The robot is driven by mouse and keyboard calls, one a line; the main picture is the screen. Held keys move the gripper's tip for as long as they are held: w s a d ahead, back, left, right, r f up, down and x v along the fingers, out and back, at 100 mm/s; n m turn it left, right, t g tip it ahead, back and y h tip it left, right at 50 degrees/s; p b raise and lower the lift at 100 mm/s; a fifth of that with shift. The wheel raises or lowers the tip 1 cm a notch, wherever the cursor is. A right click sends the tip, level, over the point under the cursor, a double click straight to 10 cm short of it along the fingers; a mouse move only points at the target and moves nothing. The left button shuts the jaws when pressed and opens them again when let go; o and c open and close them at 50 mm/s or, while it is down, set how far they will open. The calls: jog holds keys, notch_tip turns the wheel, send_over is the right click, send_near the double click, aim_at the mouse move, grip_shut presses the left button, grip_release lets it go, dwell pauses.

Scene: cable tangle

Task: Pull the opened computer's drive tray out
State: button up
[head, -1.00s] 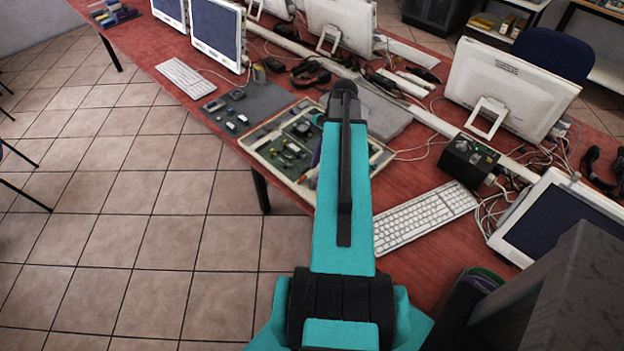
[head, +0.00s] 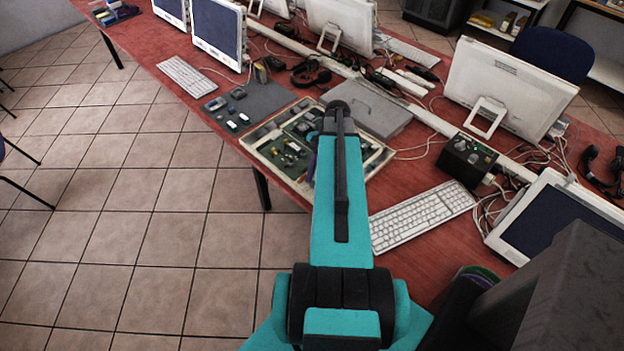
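The opened computer (head: 262,148) is a shallow cream case with green boards and small parts inside, lying flat near the table's left edge. My teal arm reaches over it from the front, with the black wrist above its right half. My gripper's fingers are hidden behind the wrist, so I cannot see whether they are open or touching anything. The drive tray cannot be told apart in this view. A flat grey panel (head: 372,108) lies just behind the case.
A dark mat (head: 250,105) with several small parts lies behind the case. A white keyboard (head: 422,215) lies to the right, near a black box (head: 467,160) and loose cables. Monitors (head: 508,90) stand along the table's middle.

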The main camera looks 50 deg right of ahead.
grip_shut()
jog(key=shift+a, duration=0.1)
jog(key=shift+w+a+b, duration=0.15)
jog(key=shift+a+b, duration=0.15)
jog(key=shift+a, duration=1.3)
grip_release()
jog(key=shift+a, duration=0.1)
